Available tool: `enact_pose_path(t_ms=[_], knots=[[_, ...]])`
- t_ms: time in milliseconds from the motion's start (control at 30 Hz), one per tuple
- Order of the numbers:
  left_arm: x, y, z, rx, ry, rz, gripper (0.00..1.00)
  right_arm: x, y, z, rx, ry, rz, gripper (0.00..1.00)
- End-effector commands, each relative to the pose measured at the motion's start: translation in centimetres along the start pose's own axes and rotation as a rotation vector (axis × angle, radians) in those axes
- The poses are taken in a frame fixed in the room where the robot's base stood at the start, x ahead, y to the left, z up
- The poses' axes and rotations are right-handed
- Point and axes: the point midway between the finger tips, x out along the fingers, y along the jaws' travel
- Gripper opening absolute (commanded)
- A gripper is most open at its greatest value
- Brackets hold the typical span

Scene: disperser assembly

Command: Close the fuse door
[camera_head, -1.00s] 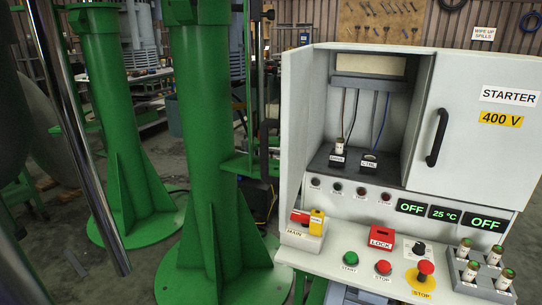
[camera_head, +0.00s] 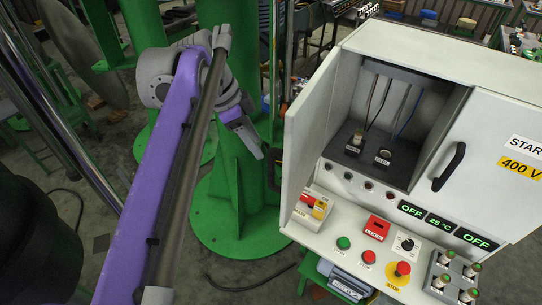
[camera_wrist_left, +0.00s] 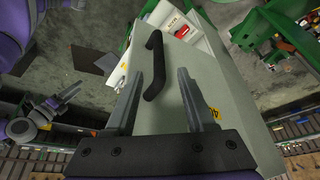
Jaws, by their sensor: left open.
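The fuse door (camera_head: 311,130) is the grey left-hand door of the cabinet, swung open at the left of the fuse compartment (camera_head: 392,165). Its black handle (camera_head: 271,169) is on the outer face, seen edge-on in the head view. The left wrist view shows the door's outer face (camera_wrist_left: 225,130) and the handle (camera_wrist_left: 155,66) clearly. My left gripper (camera_head: 258,154) is open and empty, just left of the handle. In the wrist view its fingers (camera_wrist_left: 160,78) appear on either side of the handle's lower part. Whether they touch it I cannot tell. My right gripper is out of view.
The right cabinet door (camera_head: 480,150) is shut, its handle (camera_head: 449,167) at its left edge. Below, the control panel (camera_head: 335,228) carries the red-yellow main switch (camera_head: 318,209) and buttons. A fuse rack (camera_head: 456,273) stands right. A green column (camera_head: 228,190) stands behind my left gripper.

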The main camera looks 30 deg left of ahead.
Motion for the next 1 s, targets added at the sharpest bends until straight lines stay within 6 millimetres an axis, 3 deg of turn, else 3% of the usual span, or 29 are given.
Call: enact_pose_path(t_ms=[500, 700, 1000], knots=[[9.0, 0.1, 0.1, 0.002, -0.002, 0.001, 0.55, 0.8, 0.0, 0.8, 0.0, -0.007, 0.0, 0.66], [10.5, 0.1, 0.1, 0.001, -0.002, 0.001, 0.55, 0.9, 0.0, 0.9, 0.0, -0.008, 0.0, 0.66], [10.6, 0.1, 0.1, 0.0, -0.002, 0.0, 0.53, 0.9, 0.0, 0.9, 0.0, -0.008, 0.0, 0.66]])
